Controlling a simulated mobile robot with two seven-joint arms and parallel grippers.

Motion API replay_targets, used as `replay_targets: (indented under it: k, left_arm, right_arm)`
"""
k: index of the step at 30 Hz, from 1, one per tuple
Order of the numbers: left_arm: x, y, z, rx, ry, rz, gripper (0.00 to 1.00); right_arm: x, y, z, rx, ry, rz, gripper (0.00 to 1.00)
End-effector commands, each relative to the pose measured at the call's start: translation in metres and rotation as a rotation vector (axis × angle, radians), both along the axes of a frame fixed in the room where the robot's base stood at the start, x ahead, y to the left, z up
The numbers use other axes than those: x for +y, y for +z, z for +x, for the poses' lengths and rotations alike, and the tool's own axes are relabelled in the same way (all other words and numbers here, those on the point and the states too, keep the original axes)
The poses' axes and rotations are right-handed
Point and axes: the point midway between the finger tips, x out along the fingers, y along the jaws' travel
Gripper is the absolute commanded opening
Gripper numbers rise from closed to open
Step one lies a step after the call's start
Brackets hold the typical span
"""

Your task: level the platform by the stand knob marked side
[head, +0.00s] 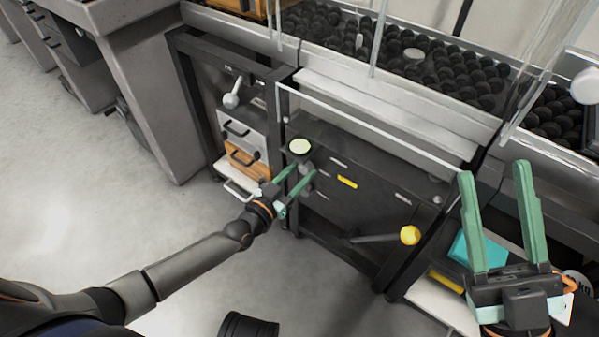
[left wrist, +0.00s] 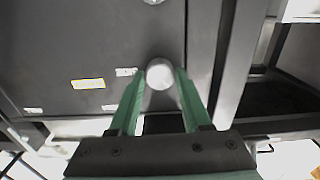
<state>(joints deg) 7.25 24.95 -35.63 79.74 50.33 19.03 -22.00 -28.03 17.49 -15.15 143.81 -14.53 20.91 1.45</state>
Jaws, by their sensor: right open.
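The stand's dark panel (head: 370,190) faces me. In the left wrist view this knob (left wrist: 160,73) fills the space between the fingertips, and the other knob (left wrist: 153,2) lies beyond. Small labels sit beside the knobs, too small to read. My right gripper (head: 494,170) is open and empty at the right.
A yellow ball-ended lever (head: 410,235) sticks out low on the stand. A yellow label (head: 347,181) is on the panel. A clear-sided enclosure rises above it, with black round items (head: 440,70) behind. Drawers (head: 243,140) stand left. Floor in front is mostly clear.

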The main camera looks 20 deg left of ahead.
Motion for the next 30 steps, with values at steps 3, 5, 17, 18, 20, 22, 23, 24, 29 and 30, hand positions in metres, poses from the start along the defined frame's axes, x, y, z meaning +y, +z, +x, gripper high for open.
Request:
replay_targets:
  k: [3, 5, 17, 18, 20, 22, 23, 24, 29, 30]
  left_arm:
    - [0.0002, -0.0001, -0.0002, 0.0, 0.0, 0.0, 0.33]
    - [0.0002, -0.0001, -0.0002, 0.0, 0.0, 0.0, 0.27]
    - [0.0002, -0.0002, -0.0003, 0.0, 0.0, -0.001, 0.0]
    - [0.0002, -0.0001, -0.0003, 0.002, 0.0, -0.007, 0.0]
    - [0.0002, 0.0, -0.0003, 0.011, 0.0, -0.028, 0.0]
    - [0.0002, 0.0003, -0.0003, 0.027, 0.0, -0.071, 0.0]
    - [0.0002, 0.0003, -0.0003, 0.035, 0.0, -0.094, 0.0]
    - [0.0002, 0.0002, -0.0003, 0.046, 0.0, -0.125, 0.0]
    - [0.0002, -0.0005, -0.0005, 0.084, -0.001, -0.229, 0.0]
    - [0.0002, -0.0005, -0.0005, 0.09, -0.001, -0.245, 0.0]
  right_arm:
    - [0.0001, 0.0, 0.0, 0.0, 0.0, 0.001, 0.5]
    - [0.0001, 0.0, 0.0, 0.0, 0.0, 0.001, 0.5]
    - [-0.0001, 0.0002, 0.0, 0.001, -0.001, 0.003, 0.5]
    - [-0.0002, 0.0004, 0.0001, 0.001, -0.001, 0.003, 0.5]
    - [-0.0001, 0.0011, 0.0001, 0.001, -0.001, 0.003, 0.5]
    - [-0.0002, 0.0023, 0.0, 0.001, 0.0, 0.004, 0.5]
    - [-0.0003, 0.0028, 0.0, 0.001, 0.0, 0.004, 0.5]
    - [-0.0004, 0.0031, 0.0, 0.001, 0.0, 0.006, 0.5]
    - [-0.0005, 0.0027, 0.0, 0.001, 0.0, 0.006, 0.5]
    - [-0.0005, 0.0027, 0.0, 0.0, 0.0, 0.005, 0.5]
